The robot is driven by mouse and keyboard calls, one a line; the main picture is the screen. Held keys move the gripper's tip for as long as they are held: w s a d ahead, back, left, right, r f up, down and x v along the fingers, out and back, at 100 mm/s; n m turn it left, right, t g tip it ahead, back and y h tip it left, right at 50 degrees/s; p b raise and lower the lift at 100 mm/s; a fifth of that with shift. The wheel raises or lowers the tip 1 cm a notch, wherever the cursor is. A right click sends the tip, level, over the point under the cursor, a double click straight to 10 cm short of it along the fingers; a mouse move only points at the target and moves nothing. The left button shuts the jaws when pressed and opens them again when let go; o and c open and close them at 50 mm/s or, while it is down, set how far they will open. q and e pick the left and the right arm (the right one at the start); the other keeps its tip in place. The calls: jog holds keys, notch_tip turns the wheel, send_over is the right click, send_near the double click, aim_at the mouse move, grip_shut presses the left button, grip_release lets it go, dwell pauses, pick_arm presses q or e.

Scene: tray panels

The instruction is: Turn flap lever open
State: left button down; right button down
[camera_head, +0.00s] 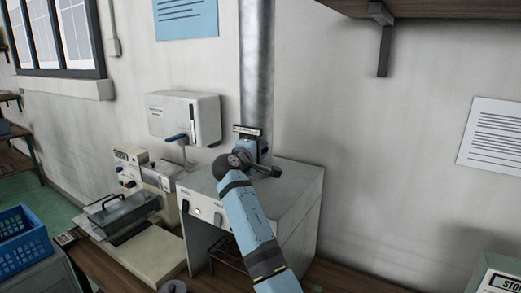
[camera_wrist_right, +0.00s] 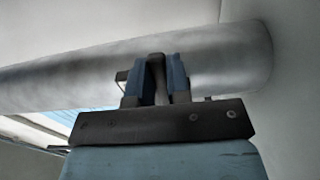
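The grey metal duct (camera_head: 257,65) runs down the wall, with a small label plate (camera_head: 247,130) low on it. My right gripper (camera_head: 262,146) is at the duct just below this plate, with my blue arm reaching up to it. The duct (camera_wrist_right: 225,55) also crosses the right wrist view. There, the blue fingers of my right gripper (camera_wrist_right: 156,80) stand on both sides of a narrow dark upright piece (camera_wrist_right: 156,72), seemingly the flap lever. I cannot tell whether they press on it. The lever's base and angle are hidden. My left gripper is not in view.
A grey-white cabinet (camera_head: 303,200) stands beneath the duct. A wall box (camera_head: 183,112) with a blue-handled lever (camera_head: 176,138) hangs to its left. A bench machine (camera_head: 150,245), a blue crate (camera_head: 22,240) and a shelf bracket (camera_head: 384,48) are around.

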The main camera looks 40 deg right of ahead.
jog(key=shift+r+n+p, duration=0.35)
jog(key=shift+n+p, duration=0.45)
jog(key=shift+p, duration=0.25)
jog(key=c, duration=1.4)
grip_release()
jog(key=shift+o, duration=0.2)
